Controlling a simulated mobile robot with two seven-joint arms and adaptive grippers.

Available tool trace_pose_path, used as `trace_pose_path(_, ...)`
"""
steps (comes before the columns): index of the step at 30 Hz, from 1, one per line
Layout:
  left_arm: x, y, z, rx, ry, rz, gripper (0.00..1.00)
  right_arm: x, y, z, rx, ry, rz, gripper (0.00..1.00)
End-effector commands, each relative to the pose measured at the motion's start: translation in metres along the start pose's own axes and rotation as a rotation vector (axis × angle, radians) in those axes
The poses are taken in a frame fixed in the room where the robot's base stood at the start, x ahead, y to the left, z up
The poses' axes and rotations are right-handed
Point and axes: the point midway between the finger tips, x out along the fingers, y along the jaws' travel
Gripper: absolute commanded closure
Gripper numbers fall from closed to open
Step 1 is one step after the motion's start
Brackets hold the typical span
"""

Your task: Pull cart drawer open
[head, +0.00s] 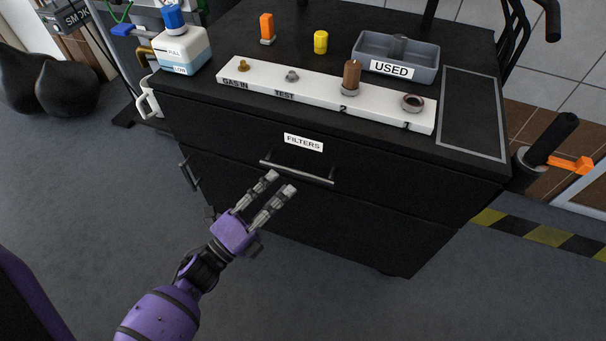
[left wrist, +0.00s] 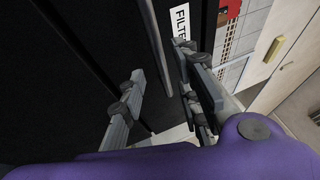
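The black cart (head: 190,118) stands in front of me, and its top drawer (head: 235,145) carries a white FILTERS label (head: 303,142). The drawer looks shut, its front flush with the cart. A grey bar handle (head: 297,172) runs across the drawer below the label. My left gripper (head: 280,183) is open, its two fingers apart just in front of the handle in the head view. The left wrist view shows the open fingers (left wrist: 165,95) near the drawer front and part of the label (left wrist: 183,30). I cannot tell whether the fingers touch the handle. My right gripper is not in view.
On the cart top are a white manifold strip (head: 320,98), a grey USED tray (head: 437,77), a white-and-blue bottle (head: 183,52), and small orange (head: 266,27) and yellow (head: 320,42) items. A lower drawer (head: 330,220) is below. The grey floor before the cart is clear.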

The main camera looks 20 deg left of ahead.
Motion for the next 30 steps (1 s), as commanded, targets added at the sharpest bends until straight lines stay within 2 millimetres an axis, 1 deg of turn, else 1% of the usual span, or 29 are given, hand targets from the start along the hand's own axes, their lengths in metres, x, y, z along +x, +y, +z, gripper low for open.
trace_pose_path(1, 0.009, -0.001, 0.000, -0.001, 0.001, -0.003, 0.70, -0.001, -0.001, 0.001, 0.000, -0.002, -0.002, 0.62)
trace_pose_path(6, 0.037, -0.001, 0.000, -0.003, 0.000, -0.002, 0.70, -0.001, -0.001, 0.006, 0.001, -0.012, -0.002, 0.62)
trace_pose_path(12, 0.060, 0.000, 0.000, -0.004, -0.001, 0.001, 0.70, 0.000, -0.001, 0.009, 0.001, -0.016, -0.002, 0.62)
trace_pose_path(16, 0.066, 0.000, 0.000, -0.005, -0.002, 0.002, 0.70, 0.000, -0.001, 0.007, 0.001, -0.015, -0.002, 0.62)
trace_pose_path(23, 0.066, 0.001, 0.000, -0.005, -0.002, 0.002, 0.70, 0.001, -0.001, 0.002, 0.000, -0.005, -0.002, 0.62)
trace_pose_path(27, 0.066, 0.001, 0.000, -0.005, -0.002, 0.002, 0.88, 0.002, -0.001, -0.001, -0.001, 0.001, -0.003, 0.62)
trace_pose_path(30, 0.066, 0.001, 0.000, -0.005, -0.002, 0.002, 1.00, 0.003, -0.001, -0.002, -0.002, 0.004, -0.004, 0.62)
